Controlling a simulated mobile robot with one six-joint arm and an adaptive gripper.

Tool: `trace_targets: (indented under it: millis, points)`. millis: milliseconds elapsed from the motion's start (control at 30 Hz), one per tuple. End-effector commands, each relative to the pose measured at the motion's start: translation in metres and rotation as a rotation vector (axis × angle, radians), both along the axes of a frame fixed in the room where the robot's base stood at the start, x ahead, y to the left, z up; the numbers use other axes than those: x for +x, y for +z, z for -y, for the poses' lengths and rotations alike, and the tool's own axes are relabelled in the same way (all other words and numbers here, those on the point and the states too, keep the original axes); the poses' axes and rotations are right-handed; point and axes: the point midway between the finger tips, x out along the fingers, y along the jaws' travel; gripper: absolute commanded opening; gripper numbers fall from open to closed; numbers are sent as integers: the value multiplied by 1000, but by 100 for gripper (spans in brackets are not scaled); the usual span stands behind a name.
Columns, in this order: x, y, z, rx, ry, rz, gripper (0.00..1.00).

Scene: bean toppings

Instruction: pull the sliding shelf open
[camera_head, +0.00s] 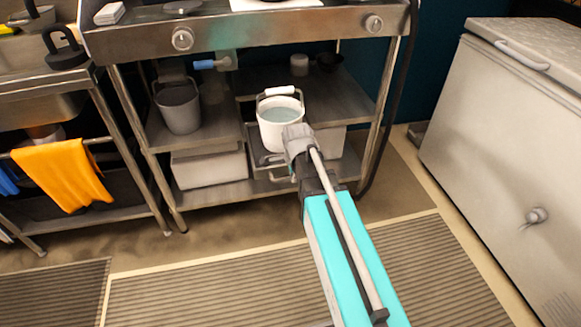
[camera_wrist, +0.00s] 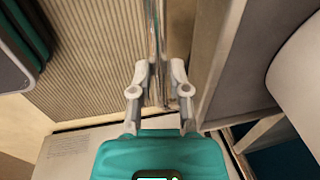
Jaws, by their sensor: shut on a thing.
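The sliding shelf (camera_head: 252,148) is a metal-framed tray in the middle bay of the steel stand, carrying a white bucket (camera_head: 272,134) of pale liquid. My arm's end reaches in front of the bucket and covers part of the shelf's front. In the wrist view, my gripper (camera_wrist: 160,82) has its two grey fingers closed on either side of a shiny metal bar (camera_wrist: 154,35), which appears to be the shelf's front handle bar. My fingertips are hidden in the head view.
A grey bucket (camera_head: 179,108) stands on the fixed shelf to the left. White boxes (camera_head: 210,168) sit on the lower level. A chest freezer (camera_head: 500,130) stands at right. The striped floor mat (camera_head: 200,290) in front is clear apart from my arm.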

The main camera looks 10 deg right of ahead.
Motion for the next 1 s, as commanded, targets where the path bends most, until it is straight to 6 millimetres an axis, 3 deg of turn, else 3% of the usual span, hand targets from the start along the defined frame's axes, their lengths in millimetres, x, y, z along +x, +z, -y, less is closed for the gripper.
trace_targets:
  millis: [500,533,700,1000]
  points:
    - [-6,0,0,1,0,0,0]
    - [-6,0,0,1,0,0,28]
    - [-6,0,0,1,0,0,57]
    - [-6,0,0,0,0,1,57]
